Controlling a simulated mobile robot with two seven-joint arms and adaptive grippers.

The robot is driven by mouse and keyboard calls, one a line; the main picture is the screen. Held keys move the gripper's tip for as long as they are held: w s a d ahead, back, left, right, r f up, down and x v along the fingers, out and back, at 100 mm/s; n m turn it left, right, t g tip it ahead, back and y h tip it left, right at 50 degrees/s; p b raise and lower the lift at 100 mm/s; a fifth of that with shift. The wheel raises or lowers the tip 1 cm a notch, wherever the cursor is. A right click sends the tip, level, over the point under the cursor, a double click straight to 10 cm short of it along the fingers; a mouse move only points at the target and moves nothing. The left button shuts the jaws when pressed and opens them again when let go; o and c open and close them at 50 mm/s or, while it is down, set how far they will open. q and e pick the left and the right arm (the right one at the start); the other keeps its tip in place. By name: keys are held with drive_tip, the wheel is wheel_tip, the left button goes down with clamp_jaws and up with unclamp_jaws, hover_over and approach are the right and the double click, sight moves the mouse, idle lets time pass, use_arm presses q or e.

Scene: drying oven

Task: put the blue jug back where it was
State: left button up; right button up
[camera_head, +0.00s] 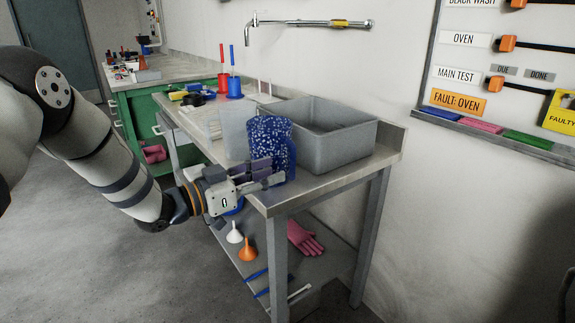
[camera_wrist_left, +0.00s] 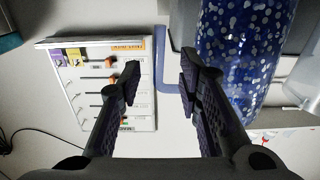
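The blue jug (camera_head: 268,135), dark blue with pale speckles, stands upright at the near edge of the metal bench, in front of a grey basin. My left gripper (camera_head: 275,175) is at its lower near side in the head view, partly covering it. In the left wrist view, the speckled jug body (camera_wrist_left: 240,50) is at the right, behind one finger. Its plain blue handle (camera_wrist_left: 163,65) shows in the gap between the fingers. The left gripper (camera_wrist_left: 157,80) is open there, with clear space between its fingertips. My right gripper is not in view.
The grey basin (camera_head: 325,150) fills the bench's right side. Blue and red brush holders (camera_head: 234,88) stand farther back. A wall tap (camera_head: 310,22) reaches over the bench. A lower shelf holds funnels (camera_head: 247,250) and a pink glove (camera_head: 303,238). A label board (camera_head: 505,70) hangs at right.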

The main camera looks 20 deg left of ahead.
use_arm(q)
drive_tip(key=v, duration=0.5)
drive_tip(key=s+d+f+n+g+y, duration=0.1)
drive_tip(key=s+f+n+g+y, duration=0.1)
drive_tip(key=s+f, duration=0.5)
drive_tip(key=s+d+f+n+g+y, duration=0.1)
drive_tip(key=s+f+n+g+y, duration=0.2)
drive_tip(key=f, duration=0.8)
drive_tip(key=s+d+f+n+g+y, duration=0.1)
drive_tip(key=s+f+g+y, duration=0.1)
drive_tip(key=s+f, duration=0.55)
drive_tip(key=s+f+n+g+y, duration=0.1)
drive_tip(key=s+f+g, duration=0.25)
drive_tip(key=s, duration=0.55)
drive_tip(key=s+f+g+y, duration=0.1)
drive_tip(key=s+f+g, duration=0.1)
drive_tip(key=s+f, duration=0.5)
drive_tip(key=s+r+g+y, duration=0.1)
drive_tip(key=s+r+g, duration=0.1)
drive_tip(key=s, duration=0.8)
drive_tip(key=s+a+r+n+g+y, duration=0.1)
drive_tip(key=s+g, duration=0.3)
drive_tip(key=s, duration=0.7)
drive_tip(key=shift+s+r, duration=0.2)
drive_tip(key=shift+r, duration=0.7)
